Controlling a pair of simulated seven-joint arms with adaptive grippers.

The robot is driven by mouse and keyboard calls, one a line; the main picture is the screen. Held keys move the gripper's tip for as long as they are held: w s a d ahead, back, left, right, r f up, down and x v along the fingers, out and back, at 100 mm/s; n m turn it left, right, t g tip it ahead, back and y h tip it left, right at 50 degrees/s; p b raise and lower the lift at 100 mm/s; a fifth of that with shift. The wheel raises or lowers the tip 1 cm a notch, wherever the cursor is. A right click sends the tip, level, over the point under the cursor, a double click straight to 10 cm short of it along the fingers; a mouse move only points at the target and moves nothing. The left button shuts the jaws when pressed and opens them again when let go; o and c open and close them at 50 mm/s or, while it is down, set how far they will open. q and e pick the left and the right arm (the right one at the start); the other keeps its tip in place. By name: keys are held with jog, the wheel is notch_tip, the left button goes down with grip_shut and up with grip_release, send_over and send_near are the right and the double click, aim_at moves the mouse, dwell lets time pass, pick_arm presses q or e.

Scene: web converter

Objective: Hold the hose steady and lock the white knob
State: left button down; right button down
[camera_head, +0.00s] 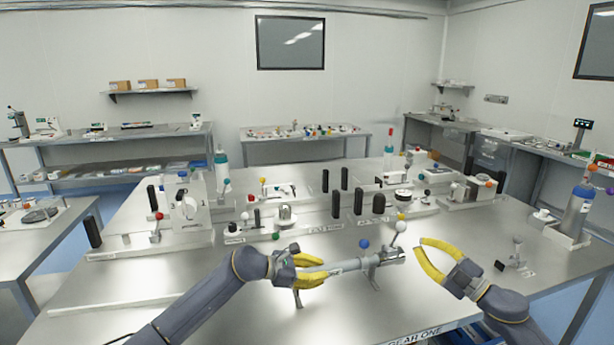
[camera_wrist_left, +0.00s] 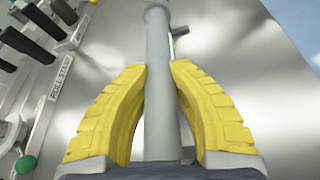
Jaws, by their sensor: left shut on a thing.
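The hose is a grey tube (camera_head: 345,266) lying roughly level above the table on thin legs, with a fitting at its right end. The white knob (camera_head: 401,226) is a ball on a short stem above that fitting. My left gripper (camera_head: 325,271) has its yellow fingers shut around the tube, left of the fitting. In the left wrist view the tube (camera_wrist_left: 158,110) runs between the two fingers (camera_wrist_left: 159,68). My right gripper (camera_head: 420,245) is open and empty, just right of the fitting and below the white knob, apart from both.
A blue ball (camera_head: 364,244) sits above the tube, left of the white knob. Fixtures with black upright handles (camera_head: 358,201) stand behind. A small stand (camera_head: 516,252) is right of my right gripper. The table front left is mostly clear.

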pick_arm(q)
jog(key=shift+s+f, duration=0.15)
jog(key=shift+f, duration=0.3)
jog(key=c, duration=1.2)
grip_release()
jog(key=shift+r, duration=0.15)
jog(key=shift+c, duration=0.2)
jog(key=shift+o, duration=0.3)
jog(key=shift+r, duration=0.15)
jog(key=v, duration=1.2)
